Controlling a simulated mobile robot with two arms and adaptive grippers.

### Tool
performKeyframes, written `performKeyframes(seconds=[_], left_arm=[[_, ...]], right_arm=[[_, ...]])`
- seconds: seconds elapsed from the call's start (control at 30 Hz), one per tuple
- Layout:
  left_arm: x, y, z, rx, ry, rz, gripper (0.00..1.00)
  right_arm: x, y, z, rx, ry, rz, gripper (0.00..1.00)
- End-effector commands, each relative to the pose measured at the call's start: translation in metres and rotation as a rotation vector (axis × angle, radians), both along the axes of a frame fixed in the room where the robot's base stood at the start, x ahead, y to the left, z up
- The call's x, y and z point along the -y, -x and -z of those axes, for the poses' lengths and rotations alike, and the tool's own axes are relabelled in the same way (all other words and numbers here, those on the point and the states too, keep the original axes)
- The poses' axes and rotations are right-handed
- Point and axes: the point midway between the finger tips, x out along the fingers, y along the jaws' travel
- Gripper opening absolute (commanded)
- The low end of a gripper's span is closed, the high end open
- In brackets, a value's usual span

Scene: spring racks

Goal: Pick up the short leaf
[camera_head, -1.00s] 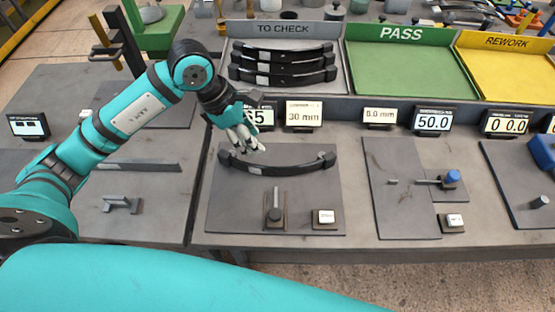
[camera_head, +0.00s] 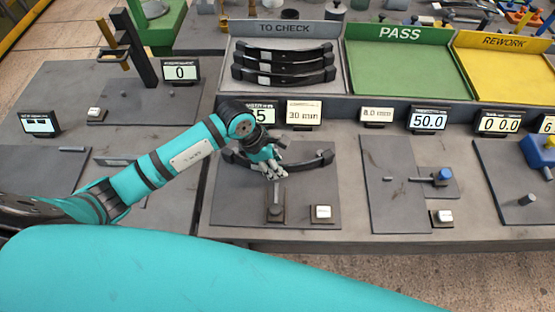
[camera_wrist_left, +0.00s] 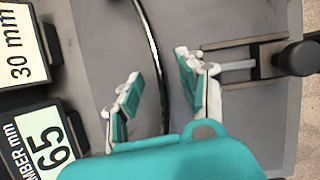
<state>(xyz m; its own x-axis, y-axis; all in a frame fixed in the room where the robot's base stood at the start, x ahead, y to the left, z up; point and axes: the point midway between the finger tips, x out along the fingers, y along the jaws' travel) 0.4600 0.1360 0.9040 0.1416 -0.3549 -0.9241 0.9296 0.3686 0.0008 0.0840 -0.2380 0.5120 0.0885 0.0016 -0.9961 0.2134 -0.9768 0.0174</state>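A dark curved leaf (camera_head: 312,162) lies on a grey plate (camera_head: 235,205) in the head view. My left gripper (camera_head: 277,174) is over its middle and hides part of it. In the left wrist view my gripper (camera_wrist_left: 158,66) is open, and the thin dark leaf (camera_wrist_left: 150,38) runs between its two fingers with a gap on each side. Several similar dark leaves (camera_head: 285,60) lie stacked in the grey TO CHECK tray (camera_head: 338,84). I cannot tell by sight which leaf is called short. My right gripper is not in view.
A slider fixture (camera_head: 275,212) and a white button (camera_head: 321,212) stand on the plate in front of the leaf. Displays (camera_head: 303,112) line the ledge behind. The green PASS tray (camera_head: 395,75) and yellow REWORK tray (camera_head: 500,70) are empty.

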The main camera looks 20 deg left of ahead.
Motion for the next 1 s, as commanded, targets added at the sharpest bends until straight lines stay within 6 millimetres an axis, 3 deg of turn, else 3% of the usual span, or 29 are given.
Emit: performKeyframes(seconds=[0.17,0.5,1.0], left_arm=[[-0.0001,-0.0001,0.0007,0.000,0.000,0.000,0.39],[-0.0004,-0.0004,0.0001,0.001,0.000,0.000,0.00],[-0.0007,-0.0046,-0.0092,0.013,0.002,-0.002,0.00]], right_arm=[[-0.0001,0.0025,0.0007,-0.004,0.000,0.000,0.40],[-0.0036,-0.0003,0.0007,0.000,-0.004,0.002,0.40],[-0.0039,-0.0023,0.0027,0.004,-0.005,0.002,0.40]])
